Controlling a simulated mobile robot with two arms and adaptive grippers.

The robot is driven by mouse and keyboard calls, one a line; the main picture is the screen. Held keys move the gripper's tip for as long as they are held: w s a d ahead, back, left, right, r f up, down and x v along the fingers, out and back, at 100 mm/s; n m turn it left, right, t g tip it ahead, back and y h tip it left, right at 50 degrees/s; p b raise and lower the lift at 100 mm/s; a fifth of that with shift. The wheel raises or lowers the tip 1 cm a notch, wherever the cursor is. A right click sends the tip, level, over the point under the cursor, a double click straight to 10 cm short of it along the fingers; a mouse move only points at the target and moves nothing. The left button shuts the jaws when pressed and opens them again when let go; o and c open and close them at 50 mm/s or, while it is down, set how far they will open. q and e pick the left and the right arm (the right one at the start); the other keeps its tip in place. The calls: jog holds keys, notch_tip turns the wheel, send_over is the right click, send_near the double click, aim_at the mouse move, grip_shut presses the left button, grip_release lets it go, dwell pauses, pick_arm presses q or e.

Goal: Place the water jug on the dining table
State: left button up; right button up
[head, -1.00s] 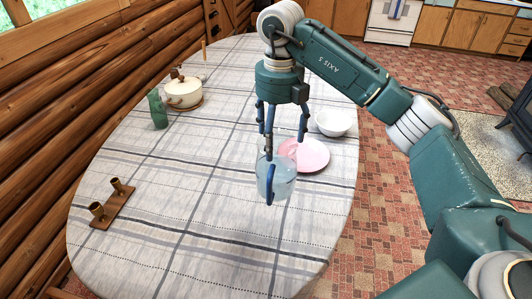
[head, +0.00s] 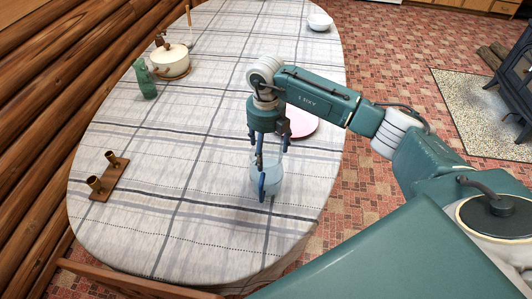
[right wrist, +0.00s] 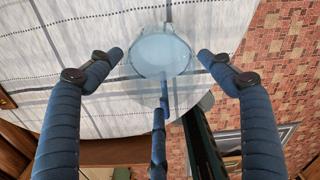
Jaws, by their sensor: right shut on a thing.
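The water jug (head: 267,179) is a translucent pale blue vessel, upright over the near part of the dining table (head: 200,235). My right gripper (head: 266,163) points straight down with its blue fingers around the jug and is shut on it. In the right wrist view the jug (right wrist: 160,52) sits between the fingers, over the cloth. I cannot tell whether its base touches the tabletop. My left gripper is not in view.
The near cloth is clear.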

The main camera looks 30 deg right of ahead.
jog(key=shift+f, duration=1.2)
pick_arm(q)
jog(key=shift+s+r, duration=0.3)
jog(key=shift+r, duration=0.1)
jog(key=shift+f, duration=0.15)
pick_arm(e)
jog(key=shift+f, duration=0.15)
jog(key=o, duration=2)
jog(key=shift+s, duration=0.1)
